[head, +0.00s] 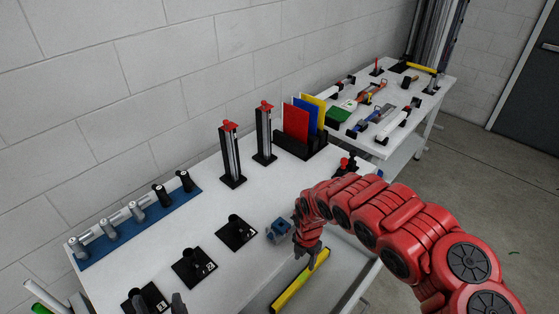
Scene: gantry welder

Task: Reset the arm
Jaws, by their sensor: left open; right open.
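My red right arm (400,225) reaches in from the right over the front of the white workbench (200,288). Its gripper (308,254) points down, open, over the bench's front edge, just above a yellow bar (290,292). The picture does not show whether they touch. Two dark fingertips of my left gripper (167,302) show at the bottom edge, apart, close to a black numbered plate (140,299). The rest of my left arm is out of view. A small blue part (278,231) sits on the bench just left of my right gripper.
More black numbered plates (194,267) lie on the bench. Behind stand two red-topped posts (232,155), a rack (306,148) with coloured sheets, and a blue strip (133,227) with several cylindrical tools. A second table (440,85) with tools stands at the back right. Floor is open at right.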

